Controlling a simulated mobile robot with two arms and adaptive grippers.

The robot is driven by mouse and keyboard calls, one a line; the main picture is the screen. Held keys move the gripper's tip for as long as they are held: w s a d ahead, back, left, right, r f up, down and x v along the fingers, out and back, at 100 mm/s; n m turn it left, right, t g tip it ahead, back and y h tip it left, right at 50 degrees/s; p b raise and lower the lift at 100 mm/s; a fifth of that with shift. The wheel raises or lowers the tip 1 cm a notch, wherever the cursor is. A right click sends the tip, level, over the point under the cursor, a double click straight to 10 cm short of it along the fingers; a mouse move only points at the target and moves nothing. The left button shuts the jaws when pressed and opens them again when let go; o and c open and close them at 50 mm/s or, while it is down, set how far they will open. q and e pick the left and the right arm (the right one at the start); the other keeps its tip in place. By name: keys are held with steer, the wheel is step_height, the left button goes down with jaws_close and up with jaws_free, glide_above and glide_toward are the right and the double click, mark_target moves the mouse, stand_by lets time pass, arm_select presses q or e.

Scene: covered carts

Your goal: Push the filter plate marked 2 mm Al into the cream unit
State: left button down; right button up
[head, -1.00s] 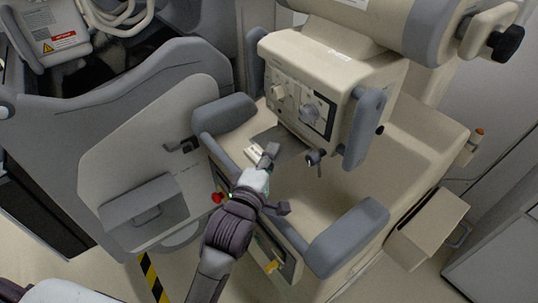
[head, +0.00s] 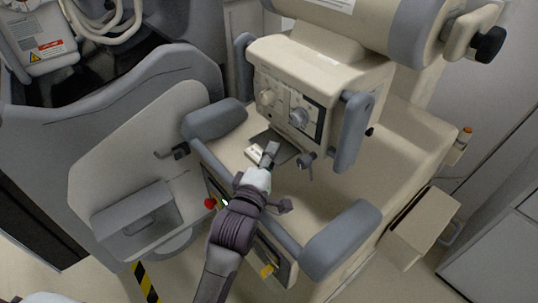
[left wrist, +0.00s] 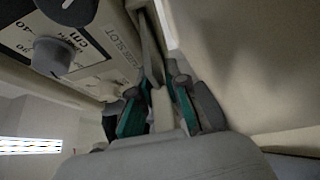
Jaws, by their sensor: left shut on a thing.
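The cream unit (head: 318,68) is a box with dials and grey side handles, mounted over a cream cart. A flat grey plate (head: 284,146) with a white tab (head: 255,152) lies at its lower front edge; I cannot read its marking. My left gripper (head: 269,155) is at the plate's near side, shut on it. In the left wrist view, a thin plate edge (left wrist: 151,62) stands between the green-padded fingers of my left gripper (left wrist: 158,106), beside the unit's dial panel (left wrist: 88,45). The plate's far end is hidden by the unit. My right gripper is not in view.
Padded grey armrests (head: 342,240) flank the cart's front. A red button (head: 210,203) is at the cart's front edge. A grey covered cart (head: 140,175) stands at the left.

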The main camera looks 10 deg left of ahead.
arm_select(q)
steer(key=shift+w+d, duration=0.3)
steer(key=shift+w, duration=0.05)
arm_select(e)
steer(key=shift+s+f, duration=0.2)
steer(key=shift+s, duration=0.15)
arm_select(q)
steer(key=shift+w+d+r, duration=0.1)
steer(key=shift+w+d, duration=0.4)
steer(key=shift+w, duration=0.25)
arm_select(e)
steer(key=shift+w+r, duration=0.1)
arm_select(q)
steer(key=shift+s+a, duration=0.1)
steer(key=shift+s, duration=0.05)
steer(key=shift+s, duration=0.15)
steer(key=shift+s+a+p, duration=0.25)
steer(key=shift+s+p, duration=0.05)
steer(key=shift+p, duration=0.1)
steer(key=shift+s+a, duration=0.4)
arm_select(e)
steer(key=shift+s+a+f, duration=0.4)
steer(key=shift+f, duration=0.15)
arm_select(q)
steer(key=shift+s+p, duration=0.1)
steer(key=shift+p, duration=0.2)
